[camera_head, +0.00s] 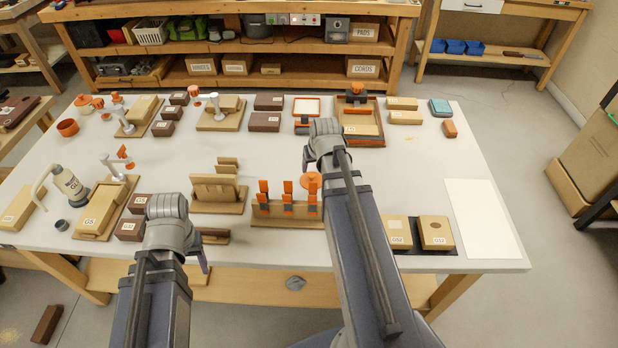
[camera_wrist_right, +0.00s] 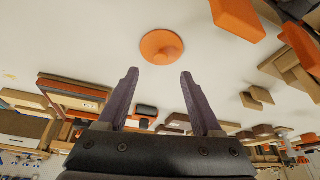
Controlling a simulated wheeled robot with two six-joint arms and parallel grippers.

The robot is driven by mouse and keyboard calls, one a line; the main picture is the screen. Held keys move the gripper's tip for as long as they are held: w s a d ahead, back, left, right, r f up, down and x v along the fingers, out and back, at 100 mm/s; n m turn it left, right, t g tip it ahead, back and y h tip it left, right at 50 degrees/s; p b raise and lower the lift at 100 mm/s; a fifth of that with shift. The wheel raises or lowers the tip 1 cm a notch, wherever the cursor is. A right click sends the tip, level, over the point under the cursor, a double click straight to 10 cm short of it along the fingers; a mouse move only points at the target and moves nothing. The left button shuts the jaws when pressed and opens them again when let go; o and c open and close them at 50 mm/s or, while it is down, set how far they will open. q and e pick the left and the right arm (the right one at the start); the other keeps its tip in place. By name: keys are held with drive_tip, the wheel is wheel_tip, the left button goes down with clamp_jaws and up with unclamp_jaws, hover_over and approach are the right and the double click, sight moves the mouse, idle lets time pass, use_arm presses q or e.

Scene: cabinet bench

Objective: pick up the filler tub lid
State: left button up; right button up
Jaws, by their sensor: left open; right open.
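The filler tub lid appears to be the round orange disc with a small raised knob (camera_wrist_right: 162,46) in the right wrist view. It lies on the pale bench top, ahead of the fingertips and apart from them. In the head view an orange disc (camera_head: 310,180) shows just left of my right forearm, partly beside the upright orange clamps.
A wooden block with upright orange clamps (camera_head: 288,212) stands close to the disc. An orange tub (camera_head: 68,127) sits at the far left. A wooden tray (camera_head: 372,140) stands beyond my right wrist. The white sheet area (camera_head: 482,218) at the right is clear.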

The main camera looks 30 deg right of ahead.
sight(312, 175)
drive_tip(key=shift+b+x, duration=1)
drive_tip(key=shift+x, duration=0.35)
drive_tip(key=b+x, duration=0.5)
drive_tip(key=shift+w+f, duration=0.1)
clamp_jaws()
